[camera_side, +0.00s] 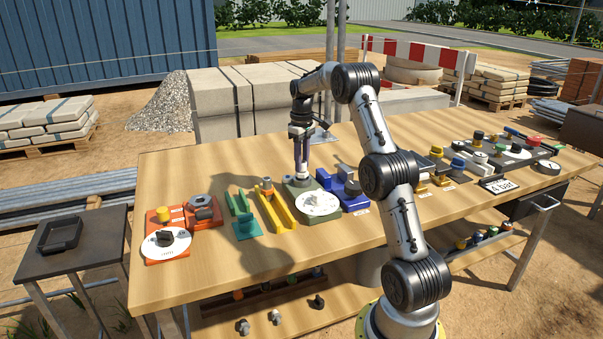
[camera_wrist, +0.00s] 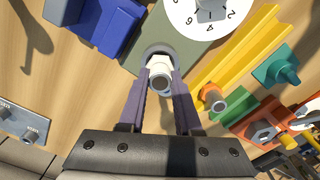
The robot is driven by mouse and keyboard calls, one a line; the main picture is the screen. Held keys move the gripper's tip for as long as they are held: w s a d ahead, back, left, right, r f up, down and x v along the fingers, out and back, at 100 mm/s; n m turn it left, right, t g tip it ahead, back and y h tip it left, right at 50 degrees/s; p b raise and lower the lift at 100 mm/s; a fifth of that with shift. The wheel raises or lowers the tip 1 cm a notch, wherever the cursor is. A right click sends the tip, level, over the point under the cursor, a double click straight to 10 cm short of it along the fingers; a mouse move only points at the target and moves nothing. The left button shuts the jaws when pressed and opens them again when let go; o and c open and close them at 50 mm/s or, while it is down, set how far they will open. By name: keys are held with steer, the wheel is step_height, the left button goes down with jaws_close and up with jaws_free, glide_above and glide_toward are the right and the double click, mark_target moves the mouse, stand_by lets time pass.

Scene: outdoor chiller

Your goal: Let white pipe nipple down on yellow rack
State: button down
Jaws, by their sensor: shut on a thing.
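The white pipe nipple (camera_wrist: 161,72) is between the two purple fingers of my gripper (camera_wrist: 162,86), which is shut on it. In the wrist view the nipple is at a round dark seat on the green dial panel (camera_wrist: 133,60); I cannot tell whether it still touches the seat. In the side view my gripper (camera_side: 302,172) points down over the back of that panel (camera_side: 311,218). The yellow rack (camera_side: 272,211) stands just left of the panel in the side view, apart from my gripper. In the wrist view the rack (camera_wrist: 238,47) is to the right of the nipple.
An orange-and-grey fitting (camera_wrist: 213,97) is at the end of the yellow rack. Blue blocks (camera_side: 347,190) stand close right of my gripper in the side view. Green holders (camera_side: 245,226) and orange dial units (camera_side: 166,245) are at left. Bare bench wood lies in front.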

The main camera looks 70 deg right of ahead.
steer(key=shift+r, duration=0.15)
steer(key=shift+r, duration=3.4)
steer(key=c, duration=1.3)
jaws_free()
jaws_close()
